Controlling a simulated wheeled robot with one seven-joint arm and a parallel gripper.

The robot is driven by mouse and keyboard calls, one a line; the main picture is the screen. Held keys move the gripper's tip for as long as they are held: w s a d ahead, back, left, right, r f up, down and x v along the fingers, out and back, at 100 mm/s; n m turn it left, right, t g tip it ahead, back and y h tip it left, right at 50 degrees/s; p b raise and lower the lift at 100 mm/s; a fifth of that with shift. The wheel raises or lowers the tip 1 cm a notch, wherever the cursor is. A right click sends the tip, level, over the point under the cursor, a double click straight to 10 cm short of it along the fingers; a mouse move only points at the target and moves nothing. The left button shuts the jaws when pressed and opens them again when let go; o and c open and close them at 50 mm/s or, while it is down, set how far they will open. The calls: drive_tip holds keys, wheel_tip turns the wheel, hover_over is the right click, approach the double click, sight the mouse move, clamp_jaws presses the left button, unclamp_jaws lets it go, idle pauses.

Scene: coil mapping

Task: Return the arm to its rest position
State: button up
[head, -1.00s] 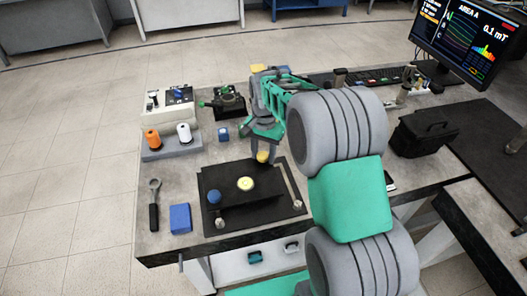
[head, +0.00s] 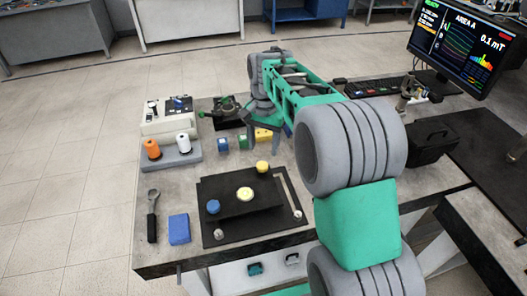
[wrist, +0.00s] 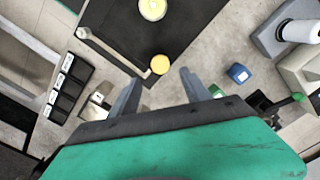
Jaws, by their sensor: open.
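My gripper (wrist: 158,90) is open and empty in the wrist view, its two grey fingers spread apart. In the head view my arm is raised over the back of the bench, and the fingers are partly hidden by its green links. A yellow round piece (head: 262,167) stands at the back corner of a black board (head: 230,228). It also shows just beyond the fingertips in the wrist view (wrist: 160,64), with nothing gripping it. A pale yellow disc (head: 245,194) sits mid-board and a blue round piece (head: 213,207) at its left.
Small blue (head: 222,143) and green (head: 243,142) blocks and a yellow block (head: 263,135) lie below my arm. Orange (head: 152,149) and white (head: 183,144) spools stand left.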

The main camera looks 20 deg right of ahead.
drive_tip(key=s+r+n+t, duration=0.1)
drive_tip(key=s+n+t, duration=0.2)
drive_tip(key=s, duration=1.7)
drive_tip(key=n, duration=0.4)
drive_tip(key=shift+a+n, duration=0.3)
